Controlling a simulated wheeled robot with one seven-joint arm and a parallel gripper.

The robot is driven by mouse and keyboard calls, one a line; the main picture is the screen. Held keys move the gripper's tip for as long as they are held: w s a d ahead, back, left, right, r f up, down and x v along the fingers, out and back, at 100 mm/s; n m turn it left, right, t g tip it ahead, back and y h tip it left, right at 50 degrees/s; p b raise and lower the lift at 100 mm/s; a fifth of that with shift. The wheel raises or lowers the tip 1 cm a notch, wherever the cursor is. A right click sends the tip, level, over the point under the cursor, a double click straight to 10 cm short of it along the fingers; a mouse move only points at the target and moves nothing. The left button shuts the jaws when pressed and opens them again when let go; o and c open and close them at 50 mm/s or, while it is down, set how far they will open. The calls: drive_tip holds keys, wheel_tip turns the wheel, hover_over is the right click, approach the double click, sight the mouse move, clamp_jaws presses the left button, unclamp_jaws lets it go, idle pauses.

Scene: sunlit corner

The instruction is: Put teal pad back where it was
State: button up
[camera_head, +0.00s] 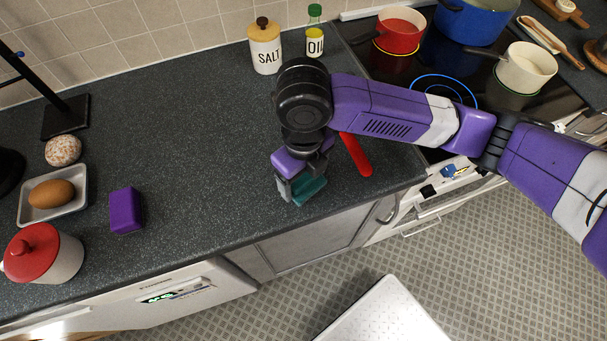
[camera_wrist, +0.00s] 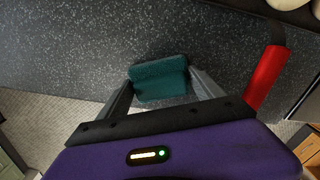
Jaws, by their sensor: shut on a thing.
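The teal pad (camera_head: 309,190) is in my gripper (camera_head: 298,190) at the front edge of the dark countertop, right of the picture's middle. In the wrist view the teal pad (camera_wrist: 160,80) sits between the two fingers of my gripper (camera_wrist: 160,90), which are shut on its sides. From the head view I cannot tell whether the pad touches the counter or hangs just above it. My gripper and arm hide part of the pad and the counter behind it.
A red-handled utensil (camera_head: 355,154) lies just right of my gripper. A purple block (camera_head: 126,210), a tray (camera_head: 77,203) with an egg and a red-lidded pot (camera_head: 60,258) stand at left. A salt jar (camera_head: 265,50) and oil bottle (camera_head: 314,40) stand behind. The middle-left counter (camera_head: 190,130) is clear.

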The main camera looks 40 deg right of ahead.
sight(303, 177)
drive_tip(key=shift+f, duration=0.2)
drive_tip(key=o, duration=1.3)
drive_tip(key=shift+r, duration=0.1)
wheel_tip(303, 177, up, 12)
drive_tip(key=shift+r, duration=0.1)
